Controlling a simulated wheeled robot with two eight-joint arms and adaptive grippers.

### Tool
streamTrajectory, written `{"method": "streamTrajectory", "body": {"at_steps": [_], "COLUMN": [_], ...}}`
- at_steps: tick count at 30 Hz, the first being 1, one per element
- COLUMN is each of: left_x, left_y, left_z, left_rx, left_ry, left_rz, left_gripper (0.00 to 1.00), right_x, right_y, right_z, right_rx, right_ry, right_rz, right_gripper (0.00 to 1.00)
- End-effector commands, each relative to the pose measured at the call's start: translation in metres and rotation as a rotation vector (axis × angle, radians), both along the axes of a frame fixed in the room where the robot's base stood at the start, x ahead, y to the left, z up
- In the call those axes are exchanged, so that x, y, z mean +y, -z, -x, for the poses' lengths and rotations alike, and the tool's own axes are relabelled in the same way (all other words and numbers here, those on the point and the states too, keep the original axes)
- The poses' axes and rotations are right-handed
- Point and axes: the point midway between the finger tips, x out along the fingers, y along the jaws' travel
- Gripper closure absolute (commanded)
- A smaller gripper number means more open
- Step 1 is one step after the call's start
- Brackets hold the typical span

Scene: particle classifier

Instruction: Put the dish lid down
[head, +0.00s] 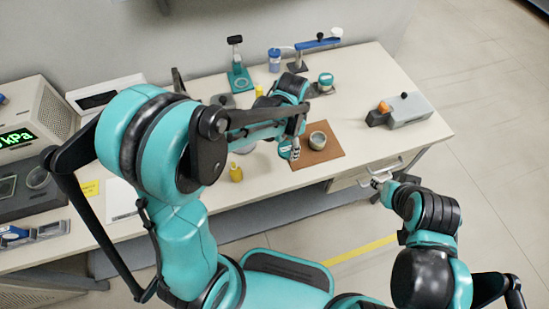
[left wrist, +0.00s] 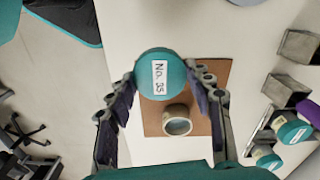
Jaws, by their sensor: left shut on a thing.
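The dish lid (left wrist: 148,88) is round and teal with a white label reading "No." and a number. My left gripper (head: 291,150) is shut on it; the left wrist view shows the lid between both fingers. The lid is partly hidden by the gripper in the head view. An open round dish (head: 318,140) stands upright on a brown mat (head: 326,157), just right of the lid; it also shows in the left wrist view (left wrist: 177,121). My right gripper (head: 377,183) is off the table's front edge, too small to read its fingers.
A grey box with an orange knob (head: 408,111) stands right of the mat. A teal-lidded container (head: 326,80) and a blue-handled device (head: 318,43) are behind it. Bare tabletop (head: 365,90) lies behind the mat.

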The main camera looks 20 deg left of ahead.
Motion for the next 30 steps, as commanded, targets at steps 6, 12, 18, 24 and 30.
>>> {"method": "streamTrajectory", "body": {"at_steps": [6,12,18,24,30], "left_x": [0.029,0.032,0.032,0.032,0.032], "left_y": [0.020,0.034,0.062,0.061,0.064], "left_z": [0.012,0.013,0.013,0.013,0.013], "left_rx": [0.000,0.000,0.000,0.000,0.000], "left_ry": [-0.001,0.002,0.001,0.001,0.001], "left_rz": [0.000,0.000,0.000,0.000,0.000], "left_gripper": [0.73,0.73,0.73,0.73,0.43], "right_x": [0.000,0.000,0.000,0.000,0.000], "right_y": [0.012,0.020,0.035,0.032,0.036], "right_z": [0.000,0.000,0.000,0.000,0.000], "right_rx": [0.000,0.000,0.000,0.000,0.000], "right_ry": [0.000,0.000,0.000,0.000,0.000], "right_rz": [0.000,0.000,0.000,0.000,0.000], "right_gripper": [0.60,0.60,0.60,0.60,0.60]}}
